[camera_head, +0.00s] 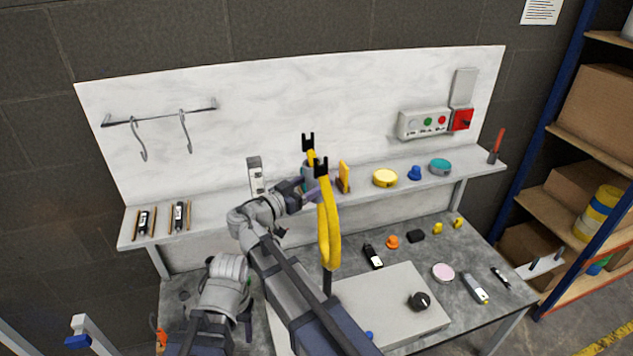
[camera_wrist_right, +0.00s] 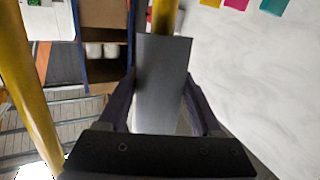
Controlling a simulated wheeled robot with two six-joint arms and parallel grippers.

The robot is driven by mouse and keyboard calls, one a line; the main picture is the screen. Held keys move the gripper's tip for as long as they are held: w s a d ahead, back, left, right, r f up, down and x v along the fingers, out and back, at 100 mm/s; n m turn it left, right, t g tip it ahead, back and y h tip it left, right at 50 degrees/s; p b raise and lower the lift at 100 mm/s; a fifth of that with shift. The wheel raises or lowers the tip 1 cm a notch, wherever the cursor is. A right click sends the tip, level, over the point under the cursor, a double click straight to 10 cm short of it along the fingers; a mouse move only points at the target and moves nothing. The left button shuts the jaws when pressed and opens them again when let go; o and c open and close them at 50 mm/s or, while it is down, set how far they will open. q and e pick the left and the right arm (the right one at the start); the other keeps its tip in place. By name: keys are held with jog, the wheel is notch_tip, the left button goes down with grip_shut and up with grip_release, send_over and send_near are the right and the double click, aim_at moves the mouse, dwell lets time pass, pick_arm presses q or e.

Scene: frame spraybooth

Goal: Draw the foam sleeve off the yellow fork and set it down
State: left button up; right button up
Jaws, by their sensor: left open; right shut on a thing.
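The yellow fork (camera_head: 329,235) stands upright over the bench on a dark stem, its two prongs ending in black notched tips. The grey foam sleeve (camera_head: 307,178) is at the rear prong, partly hidden behind the front one. My right gripper (camera_head: 308,193) reaches in from the left and is shut on the sleeve. The right wrist view shows the sleeve (camera_wrist_right: 163,85) between my fingers (camera_wrist_right: 162,108), with yellow tube beyond its upper end; how much tube is inside is hidden. My left gripper (camera_head: 243,308) is low at the lower left, open, its fingers hard to make out.
The back shelf (camera_head: 375,205) carries a yellow tin (camera_head: 385,177), a blue knob (camera_head: 414,173) and a teal tin (camera_head: 440,166). A pale panel (camera_head: 390,305) with a black knob (camera_head: 420,301) lies on the bench. Small parts crowd the bench's right side.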

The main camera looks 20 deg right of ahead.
aim_at(309, 168)
jog(key=shift+a+r, duration=0.1)
jog(key=shift+r, duration=0.1)
jog(key=shift+w+a+r+p, duration=0.1)
jog(key=shift+a+r+p, duration=0.1)
jog(key=shift+r+p, duration=0.65)
jog(key=shift+a+r+p, duration=0.2)
jog(key=shift+r+p, duration=0.5)
jog(key=shift+p, duration=0.2)
jog(key=shift+a+r+p, duration=0.2)
jog(key=shift+r+p, duration=0.1)
jog(key=shift+r, duration=0.1)
